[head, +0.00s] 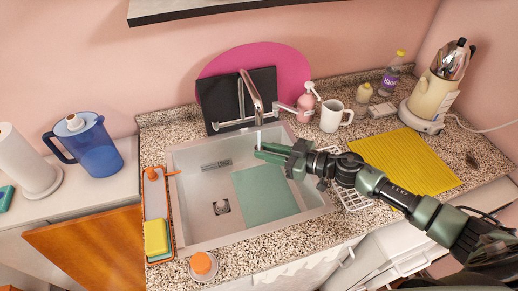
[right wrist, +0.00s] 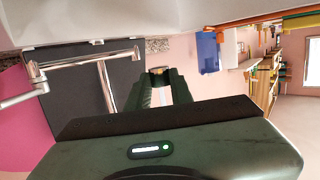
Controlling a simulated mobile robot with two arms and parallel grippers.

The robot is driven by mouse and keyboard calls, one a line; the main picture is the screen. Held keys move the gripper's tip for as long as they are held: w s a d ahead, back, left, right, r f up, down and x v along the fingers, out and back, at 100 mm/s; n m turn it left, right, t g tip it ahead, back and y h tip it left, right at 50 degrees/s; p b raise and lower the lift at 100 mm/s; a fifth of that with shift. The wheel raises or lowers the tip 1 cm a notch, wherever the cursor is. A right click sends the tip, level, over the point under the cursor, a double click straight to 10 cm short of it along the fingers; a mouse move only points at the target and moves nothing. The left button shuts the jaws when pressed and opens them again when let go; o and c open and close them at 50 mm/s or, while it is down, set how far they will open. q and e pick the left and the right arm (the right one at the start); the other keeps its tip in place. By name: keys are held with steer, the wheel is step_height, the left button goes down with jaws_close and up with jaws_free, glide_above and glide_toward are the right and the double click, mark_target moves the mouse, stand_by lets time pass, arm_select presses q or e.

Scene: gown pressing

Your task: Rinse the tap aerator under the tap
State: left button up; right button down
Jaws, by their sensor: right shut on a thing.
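The tap (head: 251,92) is a chrome mixer at the back of the pale sink (head: 195,212); a thin water stream seems to fall from its spout. My right gripper (head: 262,151) reaches in from the right, just below the spout, over the sink. In the right wrist view its fingers (right wrist: 162,80) are shut on a small brass-coloured piece, likely the tap aerator (right wrist: 158,71), at their tips. The aerator is too small to make out in the head view, and I cannot tell whether water strikes it. My left gripper is not in view.
A green mat (head: 265,192) lies in the sink. A black board (head: 212,103) leans behind the tap. A soap pump (head: 306,105) and white mug (head: 331,116) stand right of the sink. A tray with a yellow sponge (head: 156,237) and an orange-topped container (head: 202,264) are at left.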

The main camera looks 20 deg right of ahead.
steer(key=s+a+r+p, duration=0.1)
steer(key=s+r+p, duration=0.2)
steer(key=s+p, duration=0.3)
steer(key=shift+s+a, duration=0.4)
steer(key=shift+s, duration=1.5)
